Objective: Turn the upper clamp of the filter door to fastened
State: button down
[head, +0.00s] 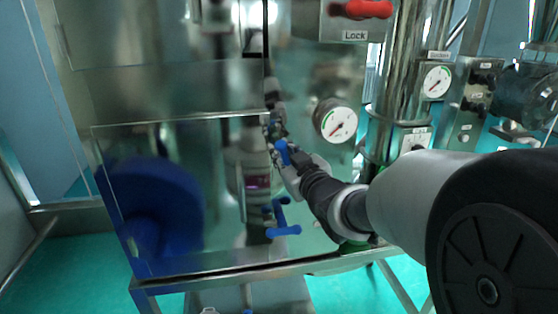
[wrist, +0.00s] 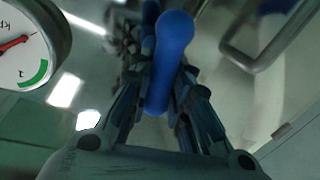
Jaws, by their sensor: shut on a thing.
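The filter door (head: 225,190) is a shiny steel panel in the head view and looks closed against its frame. Its upper clamp (head: 283,151) has a blue handle with a rounded end at the door's right edge. My gripper (head: 288,167) reaches it from the lower right and is shut on the handle. In the wrist view the blue handle of the upper clamp (wrist: 174,42) stands between the two fingers of my gripper (wrist: 160,95). The lower clamp (head: 281,228), also blue, sits below on the same edge. The upper clamp's base is partly hidden by my gripper.
A round pressure gauge (head: 337,121) is just right of the upper clamp and shows at the upper left of the wrist view (wrist: 22,48). A red lock handle (head: 362,9) is above. A steel door handle (wrist: 262,48) lies right in the wrist view. Pipes and valves stand right.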

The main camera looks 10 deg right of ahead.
jog(key=n+b, duration=0.3)
jog(key=shift+a+f+n+h+b, duration=0.25)
jog(key=shift+a+n+h+b, duration=0.05)
jog(key=shift+h+b, duration=0.1)
jog(key=n+b, duration=0.1)
jog(key=b, duration=0.1)
jog(key=n+g+b, duration=0.1)
jog(key=n+b, duration=0.1)
jog(key=shift+a+f+h, duration=0.15)
jog(key=shift+f+h, duration=0.05)
jog(key=shift+h, duration=0.1)
jog(key=shift+a+f+n+h+b, duration=0.15)
jog(key=shift+n+h+b, duration=0.3)
jog(key=shift+n+b, duration=1.2)
jog(key=shift+f+n+h+b, duration=0.1)
jog(key=shift+n+h+b, duration=0.35)
jog(key=shift+n+b, duration=1.2)
jog(key=shift+b, duration=0.95)
jog(key=c, duration=1.5)
grip_release()
jog(key=s, duration=0.4)
jog(key=s+r, duration=0.1)
jog(key=s, duration=0.3)
jog(key=s+r, duration=0.1)
jog(key=s, duration=0.2)
jog(key=shift+s+r, duration=0.1)
jog(key=shift+s, duration=0.3)
